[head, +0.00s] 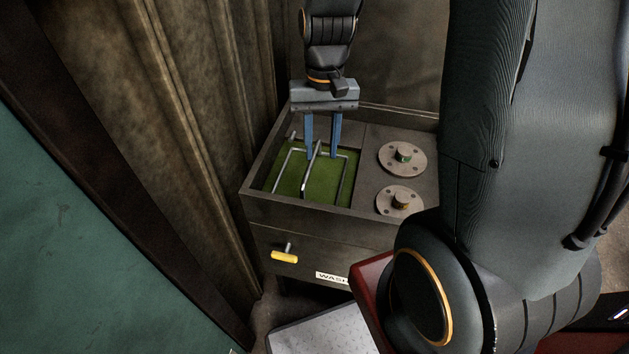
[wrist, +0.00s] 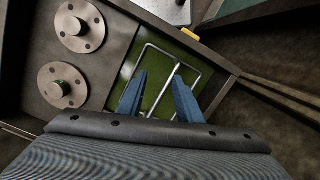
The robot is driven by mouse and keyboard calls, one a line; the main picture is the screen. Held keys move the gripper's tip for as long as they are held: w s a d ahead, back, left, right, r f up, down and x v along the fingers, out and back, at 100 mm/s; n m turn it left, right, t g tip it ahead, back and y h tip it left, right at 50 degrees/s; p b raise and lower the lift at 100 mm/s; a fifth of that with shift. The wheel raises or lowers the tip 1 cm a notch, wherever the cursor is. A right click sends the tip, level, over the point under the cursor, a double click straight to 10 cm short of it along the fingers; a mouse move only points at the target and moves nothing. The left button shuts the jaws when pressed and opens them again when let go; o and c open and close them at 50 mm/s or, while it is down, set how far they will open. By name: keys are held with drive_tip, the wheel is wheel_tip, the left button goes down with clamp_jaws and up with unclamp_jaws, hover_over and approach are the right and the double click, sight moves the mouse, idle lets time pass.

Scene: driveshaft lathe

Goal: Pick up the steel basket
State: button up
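The steel basket shows as a grey wire frame (head: 346,180) with a raised handle bar (head: 304,186) across its middle. It sits in the green liquid of the wash tank, and its lower part is hidden. The frame also shows in the wrist view (wrist: 197,66). My gripper (head: 322,156) points down over the basket with its two blue fingers apart. In the wrist view, the handle bar (wrist: 164,88) runs between the open fingers (wrist: 159,76). I see no finger closed on it; whether the left finger touches it I cannot tell.
The wash tank's dark metal rim (head: 300,207) surrounds the liquid. Two round flanged discs (head: 402,159) (head: 400,201) lie on the deck to the right. A yellow-handled lever (head: 284,256) sticks out of the front. A ribbed brown wall (head: 215,110) stands close on the left.

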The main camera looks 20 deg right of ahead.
sight(314, 157)
drive_tip(key=w+f+m, duration=0.1)
drive_tip(key=w+f, duration=0.1)
drive_tip(key=w+f+m+g+y, duration=0.1)
drive_tip(key=w+f, duration=0.2)
drive_tip(key=w+d+f+m+g, duration=0.1)
drive_tip(key=w+f, duration=0.1)
drive_tip(key=shift+w+f+m+y, duration=0.35)
drive_tip(key=shift+f+m+y, duration=0.05)
drive_tip(key=shift+p+x, duration=1.15)
drive_tip(key=shift+x, duration=2.85)
drive_tip(key=shift+a+r, duration=0.1)
drive_tip(key=shift+a, duration=0.05)
clamp_jaws()
